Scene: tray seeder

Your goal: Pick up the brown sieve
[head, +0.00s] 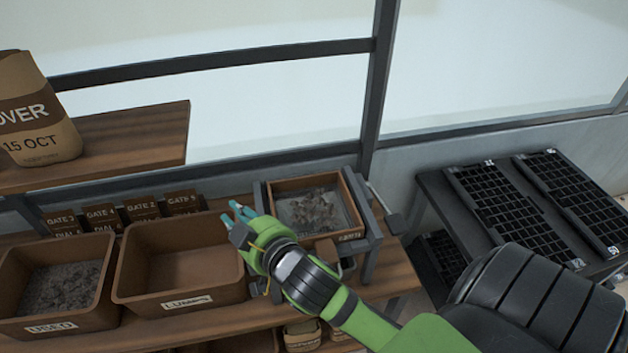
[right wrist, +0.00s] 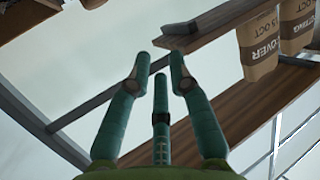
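The brown sieve (head: 347,237) is a square wooden frame with a mesh bottom. Grey-brown lumps lie in it, and it sits in a dark metal stand on the wooden bench. My right gripper (head: 240,211) is just left of the sieve, over the right rim of the bin marked LUMPS. Its teal fingers point up and away to the left. In the right wrist view the fingers (right wrist: 160,62) are apart with nothing between them, and the sieve is out of sight. My left gripper is not in view.
The LUMPS bin (head: 185,262) is empty; a bin marked USED (head: 58,325) holds dark material. Several small gate packets (head: 143,210) stand behind. A shelf (head: 130,140) with a paper bag (head: 35,110) is upper left. A dark table (head: 440,200) with cell trays is right.

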